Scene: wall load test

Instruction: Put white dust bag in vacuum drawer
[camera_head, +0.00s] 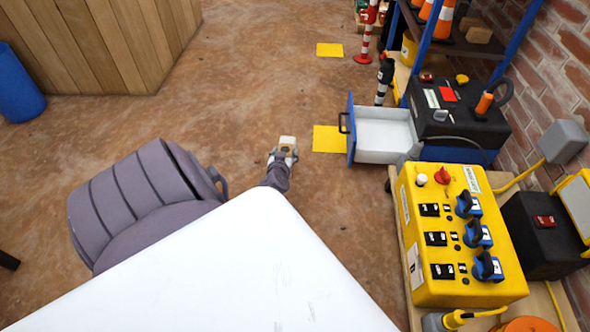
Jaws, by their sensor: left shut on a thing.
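My left gripper (285,155) is shut on the white dust bag (288,141), a small pale piece held at its far end. The bag is small in the picture, so its details are unclear. The vacuum drawer (386,128) is pulled out to the left and looks empty, with a white inside and a blue front with a dark handle. It belongs to the black and blue vacuum (462,125) on the right. The gripper is left of the drawer front and apart from it. My right gripper is not in view.
A yellow control box (448,278) with knobs and switches stands in front of the vacuum. A brick wall and blue-framed shelf (470,45) bound the right. A red-white post (368,30) stands behind. The brown floor, with yellow patches (328,139), is clear around the gripper.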

